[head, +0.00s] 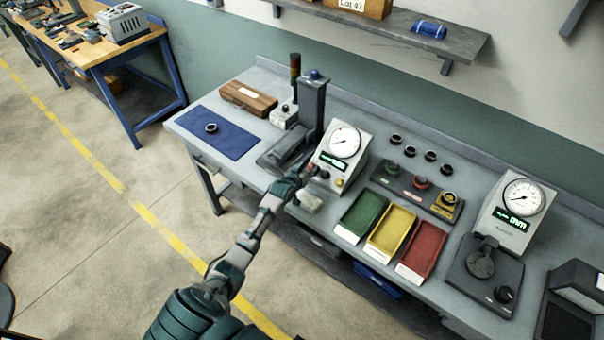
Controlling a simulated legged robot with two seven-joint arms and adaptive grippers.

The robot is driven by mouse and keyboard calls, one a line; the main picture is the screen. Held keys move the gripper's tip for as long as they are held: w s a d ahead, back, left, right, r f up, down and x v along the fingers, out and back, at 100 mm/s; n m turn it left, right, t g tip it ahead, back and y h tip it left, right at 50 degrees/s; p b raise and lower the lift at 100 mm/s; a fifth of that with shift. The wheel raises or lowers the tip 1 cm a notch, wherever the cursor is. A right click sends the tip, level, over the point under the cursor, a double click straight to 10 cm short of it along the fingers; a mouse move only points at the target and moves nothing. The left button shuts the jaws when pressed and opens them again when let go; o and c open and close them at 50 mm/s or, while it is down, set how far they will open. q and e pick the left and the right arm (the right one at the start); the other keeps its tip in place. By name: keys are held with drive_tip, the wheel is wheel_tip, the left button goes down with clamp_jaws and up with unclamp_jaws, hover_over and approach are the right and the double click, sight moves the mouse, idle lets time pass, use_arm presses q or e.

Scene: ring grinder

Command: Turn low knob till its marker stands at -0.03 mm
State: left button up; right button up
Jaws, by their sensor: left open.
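A grey gauge box (359,150) stands near the middle of the bench, with a round white dial (345,142) and a green lit display (333,162). Small knobs sit low on its front, including a red one (324,174) and a yellow one (339,183). Which is the low knob, and where its marker stands, are too small to read. My left gripper (304,176) is open, just left of these knobs; contact cannot be told. My forearm and gripper hide part of the box's lower left side. My right gripper is not in view.
A dark press-like column (312,100) stands left of the box. Green (361,217), yellow (391,233) and red (423,250) trays lie in front to the right. A second gauge box (513,215) stands further right. A blue mat (226,135) with a ring lies left.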

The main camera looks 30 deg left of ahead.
use_arm(q)
drive_tip(key=v, duration=1.1)
drive_tip(key=shift+a, duration=0.1)
